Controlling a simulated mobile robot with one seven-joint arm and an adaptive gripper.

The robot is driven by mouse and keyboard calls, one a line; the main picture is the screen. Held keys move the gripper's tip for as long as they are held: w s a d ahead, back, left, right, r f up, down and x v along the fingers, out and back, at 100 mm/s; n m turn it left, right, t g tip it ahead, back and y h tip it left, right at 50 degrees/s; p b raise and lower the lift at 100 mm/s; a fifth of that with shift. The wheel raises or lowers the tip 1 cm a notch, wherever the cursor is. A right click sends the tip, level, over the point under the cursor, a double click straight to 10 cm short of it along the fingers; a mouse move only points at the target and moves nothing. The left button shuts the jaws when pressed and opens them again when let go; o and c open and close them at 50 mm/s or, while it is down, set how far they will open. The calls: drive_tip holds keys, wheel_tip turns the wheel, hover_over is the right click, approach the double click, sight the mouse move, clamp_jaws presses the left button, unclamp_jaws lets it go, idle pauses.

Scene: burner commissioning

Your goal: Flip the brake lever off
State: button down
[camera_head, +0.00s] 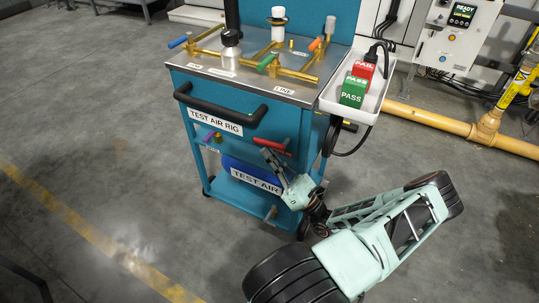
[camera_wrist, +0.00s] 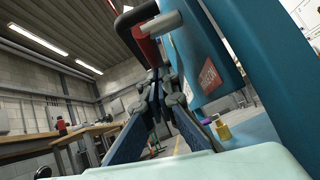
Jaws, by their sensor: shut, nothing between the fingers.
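The teal test air rig cart (camera_head: 235,150) stands at centre in the head view. A red lever (camera_head: 272,146), which I take to be the brake lever, sticks out of its side below the black push handle (camera_head: 222,112). My gripper (camera_head: 268,156) is shut and empty, with its fingertips just below the red lever. In the wrist view the red lever (camera_wrist: 148,46) shows just beyond the fingertips (camera_wrist: 156,76), beside a grey cylindrical part (camera_wrist: 160,25). I cannot tell whether the fingers touch the lever.
A white tray (camera_head: 342,108) with green PASS and red FAIL blocks hangs on the cart's right side, a black cable below it. Brass valves stand on the cart top. A blue tank (camera_head: 240,172) sits low in the cart.

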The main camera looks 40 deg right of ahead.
drive_tip(key=shift+w+r+p, duration=0.3)
drive_tip(key=shift+r+p, duration=0.35)
drive_tip(key=shift+p, duration=0.05)
drive_tip(key=s+f+b, duration=0.2)
drive_tip(key=s+f, duration=0.5)
drive_tip(key=f, duration=0.4)
drive_tip(key=shift+s+d+f, duration=0.15)
drive_tip(key=shift+d+f, duration=0.1)
drive_tip(key=shift+d, duration=0.1)
